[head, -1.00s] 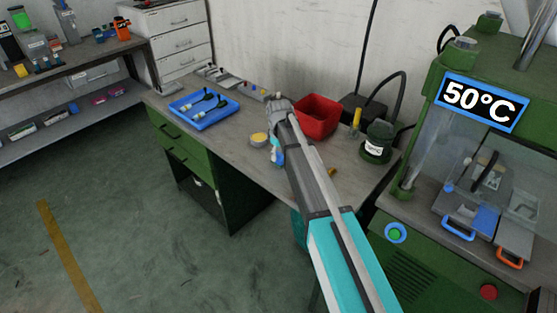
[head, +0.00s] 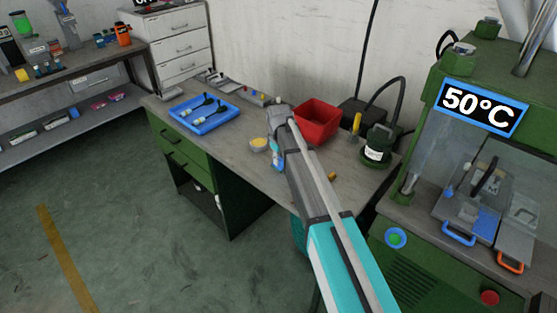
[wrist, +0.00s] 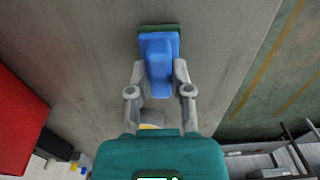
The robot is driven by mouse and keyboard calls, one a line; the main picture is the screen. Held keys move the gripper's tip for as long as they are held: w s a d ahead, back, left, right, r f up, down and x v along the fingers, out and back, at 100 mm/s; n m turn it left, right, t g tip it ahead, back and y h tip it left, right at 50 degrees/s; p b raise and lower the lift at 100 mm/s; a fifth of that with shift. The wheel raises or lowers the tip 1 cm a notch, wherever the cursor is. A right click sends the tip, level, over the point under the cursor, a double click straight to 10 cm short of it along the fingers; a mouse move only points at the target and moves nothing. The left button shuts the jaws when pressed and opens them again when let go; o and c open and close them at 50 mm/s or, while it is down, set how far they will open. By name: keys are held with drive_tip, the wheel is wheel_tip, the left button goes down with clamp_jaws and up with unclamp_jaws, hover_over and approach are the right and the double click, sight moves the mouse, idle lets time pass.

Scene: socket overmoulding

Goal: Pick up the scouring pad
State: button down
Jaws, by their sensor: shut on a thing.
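The scouring pad (wrist: 158,50) is a blue block with a raised blue grip and a dark green edge along its far side. It lies in the middle of the upper part of the wrist view, over the grey tabletop. My gripper (wrist: 158,80) is shut on the blue grip, one finger on each side. In the head view my arm reaches over the workbench, and the scouring pad (head: 276,161) shows only as a small blue and white patch beside my gripper. Whether the pad touches the tabletop is hard to tell.
On the workbench (head: 240,163) stand a round yellow-topped container (head: 259,144), a blue tray (head: 203,117) with dark tools, a red bin (head: 318,122) and a dark green jar (head: 377,148). A green machine marked 50°C (head: 480,107) stands at the right.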

drive_tip(key=shift+r+p, duration=1.4)
drive_tip(key=shift+r, duration=0.1)
drive_tip(key=s+d+r+p, duration=0.7)
drive_tip(key=s+r+p, duration=0.2)
drive_tip(key=s, duration=0.3)
drive_tip(key=shift+r+p, duration=0.4)
drive_tip(key=shift+p, duration=0.05)
drive_tip(key=c, duration=1)
unclamp_jaws()
drive_tip(key=shift+c, duration=0.2)
clamp_jaws()
drive_tip(key=shift+s, duration=0.15)
